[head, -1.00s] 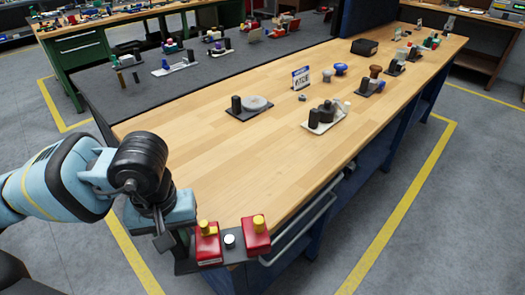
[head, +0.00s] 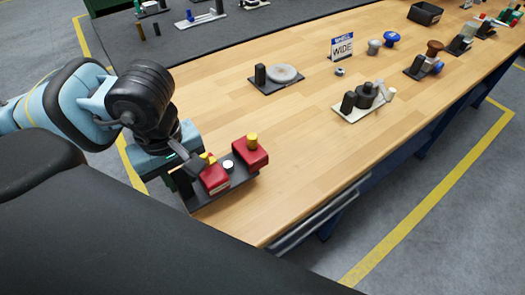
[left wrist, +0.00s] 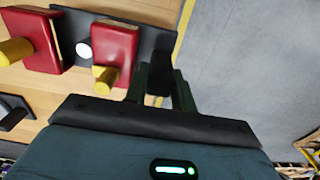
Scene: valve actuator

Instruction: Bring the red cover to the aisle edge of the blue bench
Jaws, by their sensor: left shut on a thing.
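The red cover piece shows in the head view as two red blocks (head: 251,151) with yellow knobs and a white button between them, on a dark plate (head: 240,180). My left gripper (head: 183,184) is at the plate's left end. In the left wrist view the red blocks (left wrist: 114,50) are at the upper left, and my left gripper's fingers (left wrist: 161,88) close on a dark end part of the plate. The piece is at the near left corner of the bench's wooden top (head: 280,190); whether it rests on the wood I cannot tell. My right gripper is not in view.
A grey disc on a dark plate (head: 276,79), a tray with dark cylinders (head: 364,100) and a "WIDE" sign (head: 342,47) stand farther back. A metal rail (head: 318,220) runs along the bench's near side. The wood right of the piece is clear.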

